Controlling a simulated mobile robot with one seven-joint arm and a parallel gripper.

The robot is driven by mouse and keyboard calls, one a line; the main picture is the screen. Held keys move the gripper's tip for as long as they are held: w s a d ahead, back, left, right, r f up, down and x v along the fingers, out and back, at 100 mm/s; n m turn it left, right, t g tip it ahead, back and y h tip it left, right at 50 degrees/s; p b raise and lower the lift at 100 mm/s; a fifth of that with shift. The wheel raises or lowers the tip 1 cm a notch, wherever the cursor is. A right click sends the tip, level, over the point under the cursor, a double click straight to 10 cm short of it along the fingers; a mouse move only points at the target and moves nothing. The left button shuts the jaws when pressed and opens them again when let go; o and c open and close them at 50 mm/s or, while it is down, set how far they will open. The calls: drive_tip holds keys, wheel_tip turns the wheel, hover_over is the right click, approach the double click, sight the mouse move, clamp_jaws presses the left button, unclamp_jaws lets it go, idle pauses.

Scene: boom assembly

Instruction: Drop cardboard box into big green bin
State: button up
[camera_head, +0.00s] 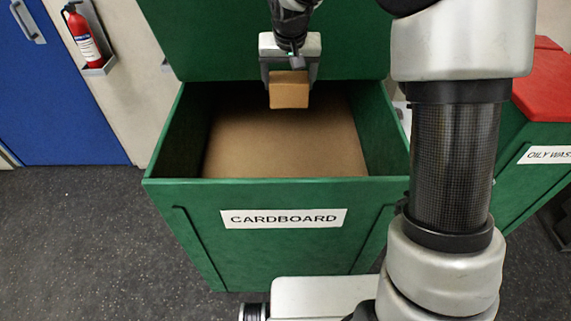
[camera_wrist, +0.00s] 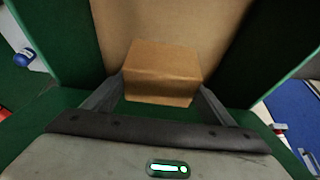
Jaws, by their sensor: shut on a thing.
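A small brown cardboard box (camera_head: 289,91) is held between the fingers of my gripper (camera_head: 289,80). In the head view it hangs over the back part of the open big green bin (camera_head: 190,210), which has a white CARDBOARD label on its front. In the wrist view the cardboard box (camera_wrist: 162,72) sits between both fingers of my gripper (camera_wrist: 160,85), with the brown inside of the green bin (camera_wrist: 45,35) behind it. My gripper is shut on the box. How high the box is above the bin's contents is hard to tell.
The bin's raised green lid (camera_head: 200,40) stands behind my gripper. A second green bin with a red lid (camera_head: 545,85) and an oily waste label stands at right. A fire extinguisher (camera_head: 82,38) and a blue door (camera_head: 60,110) are at left. Dark floor (camera_head: 90,230) is clear at left.

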sight(289, 96)
wheel_tip(289, 96, down, 5)
drive_tip(key=b, duration=0.2)
drive_tip(key=shift+b, duration=0.4)
drive_tip(key=o, duration=1.1)
drive_tip(key=shift+r, duration=0.15)
drive_tip(key=v, duration=1.7)
drive_tip(key=shift+s, duration=0.15)
